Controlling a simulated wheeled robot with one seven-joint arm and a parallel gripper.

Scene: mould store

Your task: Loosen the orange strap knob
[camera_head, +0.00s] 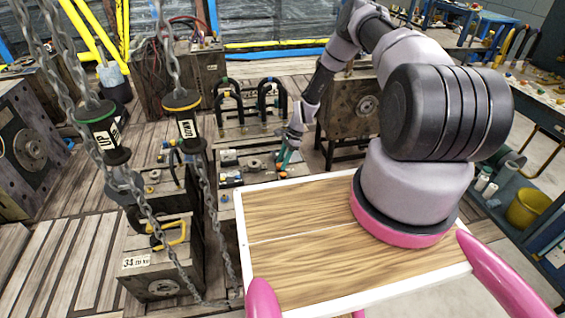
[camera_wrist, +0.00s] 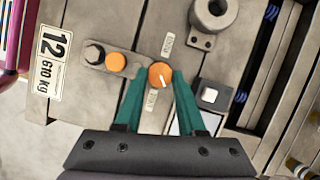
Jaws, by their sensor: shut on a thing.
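The orange strap knob (camera_wrist: 161,75), round with a white line on its top, stands on a grey metal block. In the wrist view my gripper (camera_wrist: 161,83) has its two green fingers closed on the knob from both sides. A grey strap plate (camera_wrist: 95,53) lies to the left of the knob, with a second orange round part (camera_wrist: 116,62) on it. Small label plates, too small to read, sit above and below the knob. In the head view my gripper (camera_head: 288,158) reaches down to a low mould block, and the fingertips there are small.
A plate reading "12 610 kg" (camera_wrist: 52,62) is at the left of the wrist view. Chains with tags (camera_head: 188,128) hang at left; a larger mould (camera_head: 362,108) stands behind.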

